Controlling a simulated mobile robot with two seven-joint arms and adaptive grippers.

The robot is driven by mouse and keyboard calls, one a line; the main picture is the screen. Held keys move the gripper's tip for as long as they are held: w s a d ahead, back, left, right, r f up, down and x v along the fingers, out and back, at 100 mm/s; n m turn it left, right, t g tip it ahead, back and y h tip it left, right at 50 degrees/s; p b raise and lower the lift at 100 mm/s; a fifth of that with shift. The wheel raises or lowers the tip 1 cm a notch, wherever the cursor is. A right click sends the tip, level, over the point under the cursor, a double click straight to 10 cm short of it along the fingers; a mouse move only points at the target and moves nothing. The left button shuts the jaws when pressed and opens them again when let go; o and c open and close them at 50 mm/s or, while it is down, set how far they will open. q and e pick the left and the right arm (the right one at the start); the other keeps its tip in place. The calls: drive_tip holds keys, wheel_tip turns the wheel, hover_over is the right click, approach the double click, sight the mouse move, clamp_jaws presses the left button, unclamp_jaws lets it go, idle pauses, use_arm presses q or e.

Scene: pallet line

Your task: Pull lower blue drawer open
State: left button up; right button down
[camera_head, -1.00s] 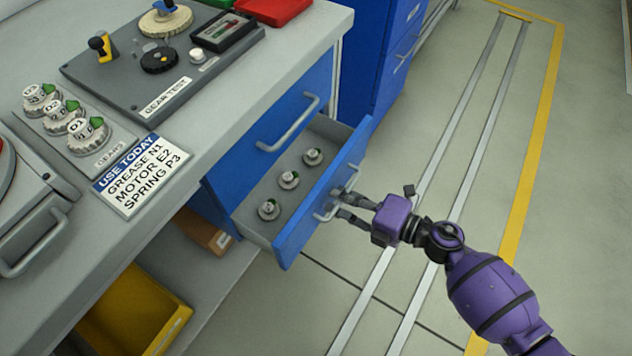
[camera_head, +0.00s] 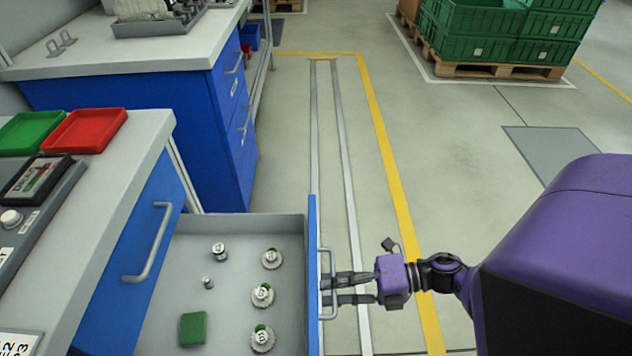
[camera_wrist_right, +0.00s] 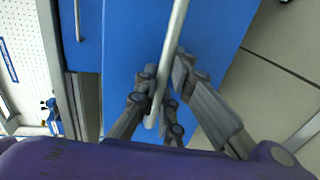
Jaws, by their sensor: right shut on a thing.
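The lower blue drawer (camera_head: 313,212) stands well out from the bench in the head view, its grey inside in plain sight. It holds several small metal parts and a green block (camera_head: 193,329). My right gripper (camera_head: 328,290) is shut on the drawer's metal handle (camera_head: 323,258) at the drawer's outer face. The right wrist view shows the fingers on both sides of the handle (camera_wrist_right: 178,40) against the blue front (camera_wrist_right: 225,30). The upper blue drawer (camera_head: 130,275) is closed, with its own handle (camera_head: 150,245). My left gripper is not in view.
The grey benchtop (camera_head: 110,190) at the left carries a green tray (camera_head: 32,130) and a red tray (camera_head: 85,130). A second blue cabinet (camera_head: 215,130) stands beyond. Floor to the right of the drawer is clear. Green crates (camera_head: 480,25) on a pallet stand far off.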

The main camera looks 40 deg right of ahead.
drive_tip(key=shift+s+d, duration=0.1)
drive_tip(key=shift+d, duration=0.05)
drive_tip(key=c, duration=2.2)
unclamp_jaws()
drive_tip(key=shift+o, duration=0.4)
drive_tip(key=v, duration=1.2)
